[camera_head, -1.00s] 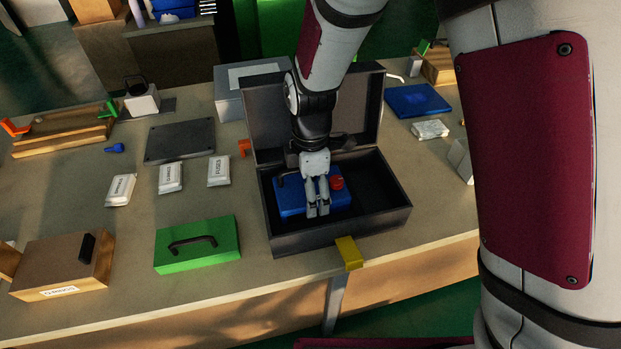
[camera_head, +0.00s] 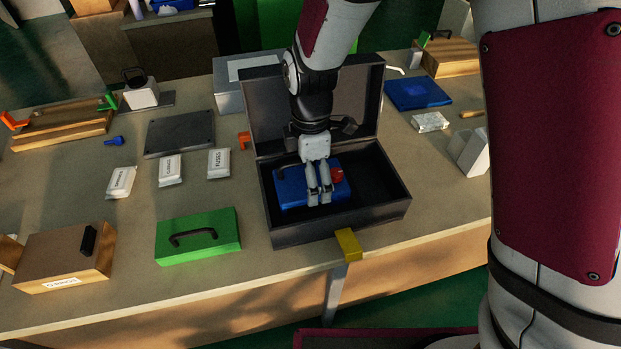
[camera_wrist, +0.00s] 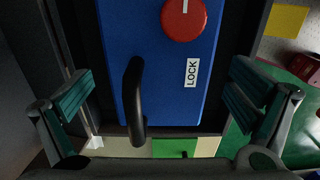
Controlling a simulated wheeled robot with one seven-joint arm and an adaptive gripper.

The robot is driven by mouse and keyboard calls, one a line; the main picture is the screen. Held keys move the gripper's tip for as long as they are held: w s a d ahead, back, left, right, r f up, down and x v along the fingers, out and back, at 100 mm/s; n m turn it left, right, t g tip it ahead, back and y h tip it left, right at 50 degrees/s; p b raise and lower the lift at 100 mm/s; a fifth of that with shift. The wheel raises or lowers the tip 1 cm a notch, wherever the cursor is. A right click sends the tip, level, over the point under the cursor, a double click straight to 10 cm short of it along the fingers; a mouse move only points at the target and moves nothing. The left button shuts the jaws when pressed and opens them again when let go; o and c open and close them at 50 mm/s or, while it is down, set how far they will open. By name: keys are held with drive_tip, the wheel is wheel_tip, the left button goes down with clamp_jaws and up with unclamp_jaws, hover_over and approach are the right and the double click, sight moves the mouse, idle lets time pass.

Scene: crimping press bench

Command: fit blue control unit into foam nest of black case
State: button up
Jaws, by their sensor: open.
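The blue control unit (camera_head: 290,190) lies inside the open black case (camera_head: 340,222), toward the case's left side. It has a black handle and a red knob. In the wrist view the blue unit (camera_wrist: 160,78) shows its black handle (camera_wrist: 133,100), the red knob and a LOCK label. My gripper (camera_head: 319,198) is over the unit in the head view. In the wrist view my gripper's fingers (camera_wrist: 160,98) are spread wide on either side of the unit and its handle, touching neither. The foam nest is hidden under the unit; I cannot tell whether the unit is fully seated.
The case lid (camera_head: 270,100) stands open behind my arm. A blue panel (camera_head: 418,93) lies to the right.

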wheel_tip(320, 180, up, 10)
drive_tip(key=shift+p, duration=0.3)
drive_tip(key=s+d+r+m, duration=0.4)
drive_tip(key=d+r+m, duration=0.2)
drive_tip(key=d+r, duration=0.15)
drive_tip(key=s+d+r+m+t, duration=0.1)
drive_tip(key=s+d+m, duration=0.5)
drive_tip(key=s, duration=0.3)
drive_tip(key=s+d+r+m+t, duration=0.1)
drive_tip(key=s+d+r+m, duration=0.1)
drive_tip(key=s+d+m, duration=0.4)
drive_tip(key=s+m, duration=0.3)
drive_tip(key=shift+s+d+r+t, duration=0.2)
drive_tip(key=shift+s+d+t, duration=0.05)
drive_tip(key=shift+d+t, duration=0.15)
